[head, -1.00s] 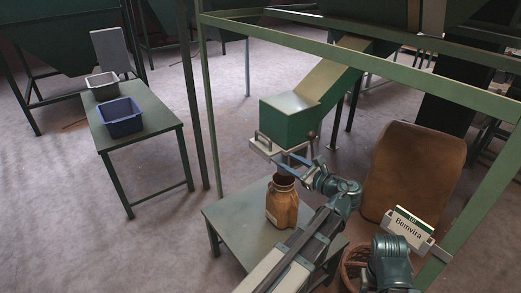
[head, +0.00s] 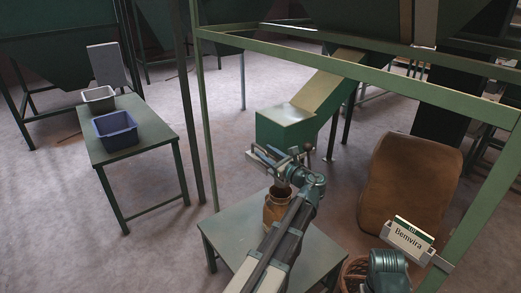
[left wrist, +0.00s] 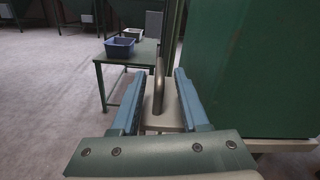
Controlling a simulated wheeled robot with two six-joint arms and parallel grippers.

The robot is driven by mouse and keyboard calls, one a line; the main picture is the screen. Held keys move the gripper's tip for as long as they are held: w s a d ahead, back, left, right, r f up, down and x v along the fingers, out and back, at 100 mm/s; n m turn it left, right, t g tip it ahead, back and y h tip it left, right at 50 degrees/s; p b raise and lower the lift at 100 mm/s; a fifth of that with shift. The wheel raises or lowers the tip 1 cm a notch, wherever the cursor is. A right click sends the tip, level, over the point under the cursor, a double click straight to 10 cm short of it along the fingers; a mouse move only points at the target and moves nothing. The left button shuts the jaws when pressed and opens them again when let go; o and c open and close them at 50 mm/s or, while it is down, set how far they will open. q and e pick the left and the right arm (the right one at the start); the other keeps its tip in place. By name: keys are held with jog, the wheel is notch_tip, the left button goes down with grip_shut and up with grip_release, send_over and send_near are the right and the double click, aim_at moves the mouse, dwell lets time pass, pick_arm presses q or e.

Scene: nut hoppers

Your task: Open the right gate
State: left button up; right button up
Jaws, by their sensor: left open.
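The gate is a pale plate (head: 252,160) under the green chute box (head: 283,130). In the left wrist view the plate (left wrist: 165,118) carries an upright metal handle (left wrist: 159,82). My left gripper (head: 265,153) is at the gate, partly covering it in the head view. Its two blue fingers (left wrist: 161,74) are open, one on each side of the handle, with gaps visible. A brown jar (head: 276,207) stands on the small table (head: 225,240) below, partly hidden by my left arm.
A side table (head: 150,145) at the left holds a blue bin (head: 117,135) and a grey bin (head: 98,98). A brown sack (head: 410,185) and a "Bemvira" sign (head: 409,238) stand at the right. Green frame posts (head: 209,120) rise near the chute.

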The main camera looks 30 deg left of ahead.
pick_arm(q)
jog(key=shift+x, duration=1.75)
jog(key=shift+c, duration=0.2)
grip_shut()
